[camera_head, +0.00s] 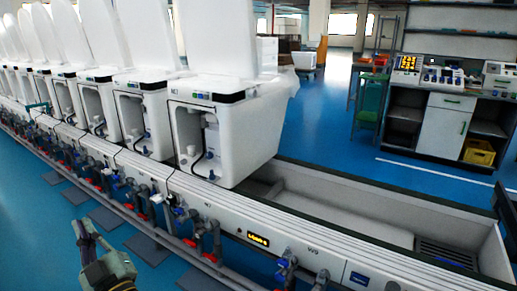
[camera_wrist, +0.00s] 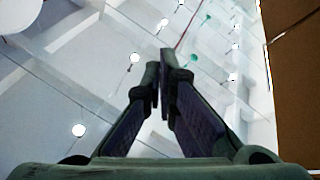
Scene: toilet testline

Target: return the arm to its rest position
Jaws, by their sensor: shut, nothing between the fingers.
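My gripper (camera_head: 83,228) is at the lower left of the head view, in front of the row of toilets and above the blue floor. In the wrist view my gripper (camera_wrist: 160,62) points up toward the ceiling. Its two dark fingers meet at the tips, and nothing is between them. The rest of my arm is outside the head view.
Several white toilets with raised lids, the nearest one (camera_head: 226,120), stand on a long white test bench (camera_head: 330,225). Pipes and valves (camera_head: 190,222) line its front near my gripper. The bench's right trough is empty. A workstation (camera_head: 446,125) stands at the back right.

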